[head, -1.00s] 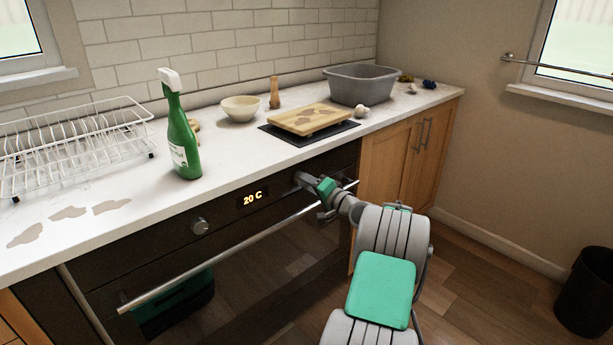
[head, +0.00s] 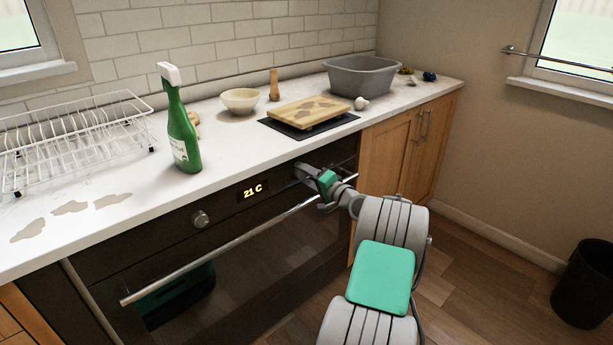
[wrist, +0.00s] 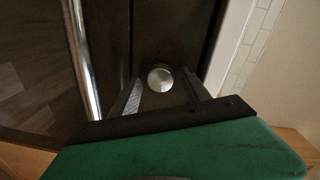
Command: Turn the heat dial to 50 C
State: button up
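The heat dial (wrist: 160,78) is a round silver knob on the dark oven front. In the wrist view it lies between my two fingers, one on each side. In the head view my gripper (head: 303,173) is at the right end of the oven panel and hides most of the dial. The oven display (head: 253,191) reads 21 C.
A second silver knob (head: 200,219) is left of the display. The oven's long handle (head: 225,250) runs just below the panel, close to my gripper. The worktop above holds a green spray bottle (head: 183,135) and a cutting board (head: 309,112).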

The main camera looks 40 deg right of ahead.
jog(key=s, duration=0.7)
jog(key=shift+s+r, duration=0.3)
jog(key=shift+s, duration=0.1)
